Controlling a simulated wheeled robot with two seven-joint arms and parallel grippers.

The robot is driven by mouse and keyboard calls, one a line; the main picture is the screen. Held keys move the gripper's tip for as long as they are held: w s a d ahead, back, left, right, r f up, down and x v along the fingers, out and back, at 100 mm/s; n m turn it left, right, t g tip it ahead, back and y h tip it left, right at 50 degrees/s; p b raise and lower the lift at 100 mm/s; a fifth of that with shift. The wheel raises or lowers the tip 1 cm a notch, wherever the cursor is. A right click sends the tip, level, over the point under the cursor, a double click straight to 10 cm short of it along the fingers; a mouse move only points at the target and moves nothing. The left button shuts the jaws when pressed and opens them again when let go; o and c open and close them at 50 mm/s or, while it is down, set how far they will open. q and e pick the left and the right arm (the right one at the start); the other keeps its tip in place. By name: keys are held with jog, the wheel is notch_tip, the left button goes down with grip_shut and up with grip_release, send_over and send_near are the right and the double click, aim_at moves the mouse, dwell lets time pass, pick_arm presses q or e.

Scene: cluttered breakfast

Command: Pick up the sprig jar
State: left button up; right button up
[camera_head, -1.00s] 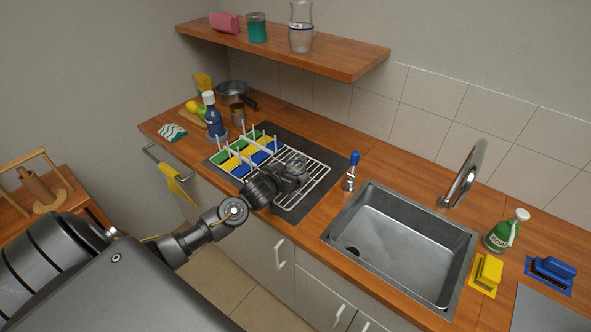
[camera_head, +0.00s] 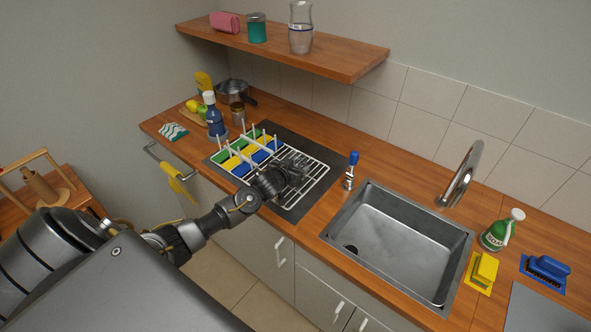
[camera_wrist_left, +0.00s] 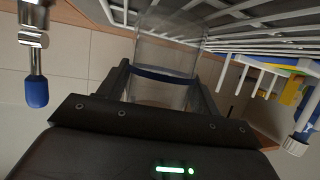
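A clear glass jar with a dark blue band, which I take for the sprig jar (camera_wrist_left: 165,74), sits between the fingers of my left gripper (camera_wrist_left: 165,90) in the left wrist view. No sprig shows on it. The fingers stand apart, one on each side of the glass; whether they touch it is hard to see. In the head view the left gripper (camera_head: 297,167) is over the right part of the white dish rack (camera_head: 318,178), and the jar there is mostly hidden by it. My right gripper is not in view.
A similar clear vessel with a blue band (camera_head: 300,30) stands on the shelf (camera_head: 340,62). A blue-topped tool (camera_head: 351,170) stands right of the rack, before the sink (camera_head: 400,240). A blue bottle (camera_head: 214,118) is left of it. Rack prongs (camera_head: 243,140) rise near the gripper.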

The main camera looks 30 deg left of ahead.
aim_at(299, 156)
pick_arm(q)
jog(key=c, duration=0.4)
jog(key=shift+r, duration=0.15)
jog(key=shift+r, duration=0.25)
notch_tip(299, 156, up, 2)
jog(key=shift+r, duration=0.2)
jog(key=shift+s+d+r+b, duration=0.9)
jog(key=shift+s+d+r, duration=0.3)
jog(key=shift+s+r, duration=0.65)
jog(key=shift+s+d+r+b, duration=0.9)
jog(key=shift+s+d+r, duration=0.45)
jog(key=shift+s, duration=0.8)
jog(key=shift+s+d+r+b, duration=0.9)
jog(key=shift+s+d+r, duration=0.2)
jog(key=shift+s+r, duration=0.8)
jog(key=shift+f, duration=0.15)
